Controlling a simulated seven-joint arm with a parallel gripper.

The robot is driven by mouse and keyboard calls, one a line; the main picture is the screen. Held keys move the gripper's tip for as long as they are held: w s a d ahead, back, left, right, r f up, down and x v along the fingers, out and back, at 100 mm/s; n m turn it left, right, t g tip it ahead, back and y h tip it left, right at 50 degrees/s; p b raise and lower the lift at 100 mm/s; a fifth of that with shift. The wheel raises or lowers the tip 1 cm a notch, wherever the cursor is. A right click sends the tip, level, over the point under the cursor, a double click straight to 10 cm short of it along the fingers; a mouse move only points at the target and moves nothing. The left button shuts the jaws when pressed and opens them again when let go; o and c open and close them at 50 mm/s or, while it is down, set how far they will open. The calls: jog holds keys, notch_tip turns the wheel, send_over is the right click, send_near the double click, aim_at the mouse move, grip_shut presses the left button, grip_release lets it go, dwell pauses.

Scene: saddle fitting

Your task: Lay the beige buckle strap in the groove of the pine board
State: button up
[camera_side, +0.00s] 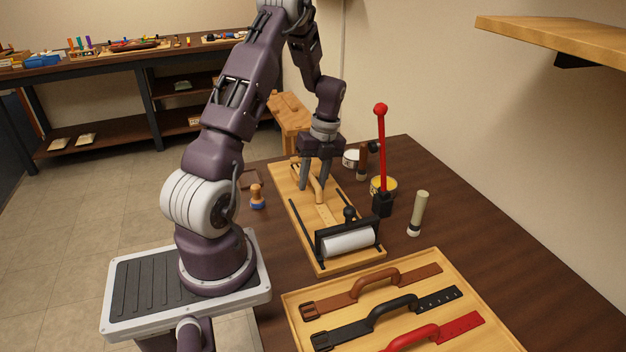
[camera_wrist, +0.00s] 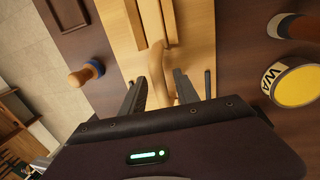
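The pine board (camera_side: 283,188) lies lengthwise on the dark table. The beige buckle strap (camera_side: 319,189) is at its far half, with its raised loop handle toward my gripper; the handle also shows in the wrist view (camera_wrist: 158,75). My gripper (camera_side: 317,188) points down over the board. Its fingers stand apart on either side of the handle, with no clear grip on it. My gripper hides part of the strap, and I cannot tell whether the strap sits in the groove.
A white roller in a black frame (camera_side: 348,242) spans the board's near end. A red-handled lever (camera_side: 381,150), a yellow tin (camera_side: 384,186) and a pale cylinder (camera_side: 418,213) stand right. A wooden stamp (camera_side: 257,196) stands left. A tray (camera_side: 461,281) holds brown, black and red straps in front.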

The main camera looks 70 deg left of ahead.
notch_tip(320, 180, up, 12)
jog(key=w+f, duration=0.1)
jog(key=w, duration=0.1)
jog(key=w+d+r+n+t, duration=0.15)
jog(key=d+r+n, duration=0.25)
jog(key=d+r, duration=0.45)
jog(key=s+d+r+n+t, duration=0.2)
jog(key=s+d+n, duration=0.5)
jog(key=d, duration=0.4)
jog(key=s+d+r+n+t, duration=0.2)
jog(key=s+d+n+t, duration=0.2)
jog(key=s+d+n, duration=0.3)
jog(key=s+d, duration=0.1)
jog(key=d, duration=0.2)
jog(key=shift+d, duration=0.35)
